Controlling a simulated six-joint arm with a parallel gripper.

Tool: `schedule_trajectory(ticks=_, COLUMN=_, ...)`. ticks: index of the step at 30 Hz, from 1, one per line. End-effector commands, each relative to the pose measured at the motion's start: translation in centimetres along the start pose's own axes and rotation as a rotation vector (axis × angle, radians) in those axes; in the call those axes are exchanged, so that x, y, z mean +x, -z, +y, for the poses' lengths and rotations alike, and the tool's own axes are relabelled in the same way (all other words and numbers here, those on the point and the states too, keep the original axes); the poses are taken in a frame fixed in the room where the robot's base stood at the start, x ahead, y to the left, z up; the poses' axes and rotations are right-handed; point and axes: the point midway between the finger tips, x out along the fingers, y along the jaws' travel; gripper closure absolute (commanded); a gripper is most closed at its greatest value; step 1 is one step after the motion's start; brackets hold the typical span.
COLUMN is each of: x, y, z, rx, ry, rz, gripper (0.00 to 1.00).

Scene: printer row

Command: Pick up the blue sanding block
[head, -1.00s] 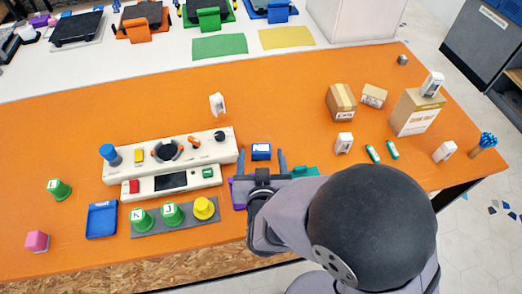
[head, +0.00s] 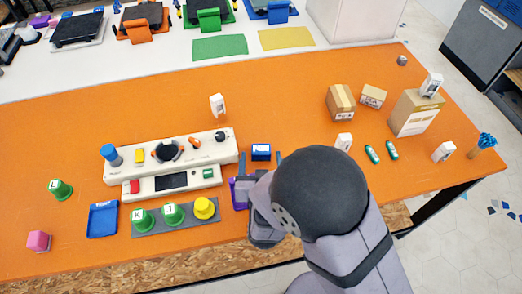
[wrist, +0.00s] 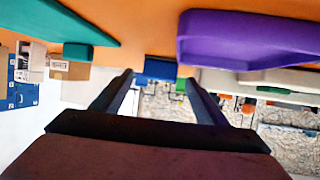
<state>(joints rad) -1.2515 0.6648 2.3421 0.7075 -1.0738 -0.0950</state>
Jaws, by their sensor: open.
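The blue sanding block (head: 261,152), a small blue block with a pale top face, lies on the orange table right of the control panel. It also shows in the wrist view (wrist: 159,69), between and beyond the fingertips. My gripper (head: 260,160) is open, its two fingers pointing at the block from the near side, one toward each side of it. The wrist view shows the same open fingers (wrist: 158,80) with nothing held between them. I cannot tell whether the fingertips touch the table.
A purple tray (head: 240,188) lies left of my gripper, partly hidden. A teal tray (wrist: 75,30) shows in the wrist view. The control panel (head: 228,150) stands close to the left. White dispensers (head: 217,104) and boxes (head: 340,100) stand farther off. The table beyond the block is clear.

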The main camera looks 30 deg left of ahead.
Motion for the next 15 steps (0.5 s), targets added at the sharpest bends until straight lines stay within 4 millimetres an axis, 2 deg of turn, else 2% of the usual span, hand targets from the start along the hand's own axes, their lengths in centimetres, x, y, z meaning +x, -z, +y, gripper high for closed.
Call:
schedule_trajectory(ticks=9, x=3.6, y=0.1, z=0.1, rx=0.001, ry=-0.002, rz=-0.001, gripper=0.33)
schedule_trajectory(ticks=15, x=4.5, y=0.0, z=0.1, rx=0.000, ry=0.001, rz=0.000, gripper=0.33)
